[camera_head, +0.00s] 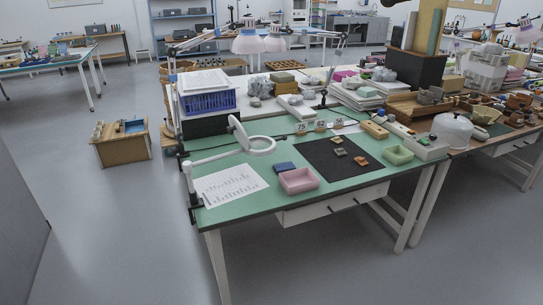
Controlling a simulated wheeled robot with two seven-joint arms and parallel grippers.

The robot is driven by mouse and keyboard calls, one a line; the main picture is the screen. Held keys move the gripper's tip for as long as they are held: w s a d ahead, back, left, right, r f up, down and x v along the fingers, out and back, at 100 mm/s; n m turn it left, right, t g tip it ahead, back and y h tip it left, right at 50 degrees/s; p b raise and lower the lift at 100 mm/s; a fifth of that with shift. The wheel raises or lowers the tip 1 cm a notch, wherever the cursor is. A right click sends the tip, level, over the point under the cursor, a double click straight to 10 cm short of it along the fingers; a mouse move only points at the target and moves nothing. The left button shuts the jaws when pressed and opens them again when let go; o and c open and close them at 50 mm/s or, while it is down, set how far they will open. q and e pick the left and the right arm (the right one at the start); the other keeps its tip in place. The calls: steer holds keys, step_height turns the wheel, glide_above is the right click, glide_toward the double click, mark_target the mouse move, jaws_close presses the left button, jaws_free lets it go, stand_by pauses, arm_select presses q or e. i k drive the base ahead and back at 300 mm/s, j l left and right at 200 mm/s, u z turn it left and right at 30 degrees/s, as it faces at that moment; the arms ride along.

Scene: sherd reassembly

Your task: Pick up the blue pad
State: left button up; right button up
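A small dark blue pad (285,168) lies flat on the green tabletop (235,216). It sits just behind the pink tray (299,181), between the white printed sheet and the black mat. Nothing covers it from this viewpoint. Neither of my grippers shows in the head view.
A magnifier lamp (262,145) on a jointed arm is clamped at the table's left edge, its ring behind the pad. A black mat (322,172) with several sherds lies to the right, and a green tray (398,154) beyond it. Open floor (110,230) lies left.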

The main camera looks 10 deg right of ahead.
mark_target(281, 167)
steer(key=i+l+u, duration=0.2)
steer(key=i+l, duration=0.4)
steer(key=i+l+u, duration=0.25)
steer(key=i+l, duration=0.3)
steer(key=l, duration=0.1)
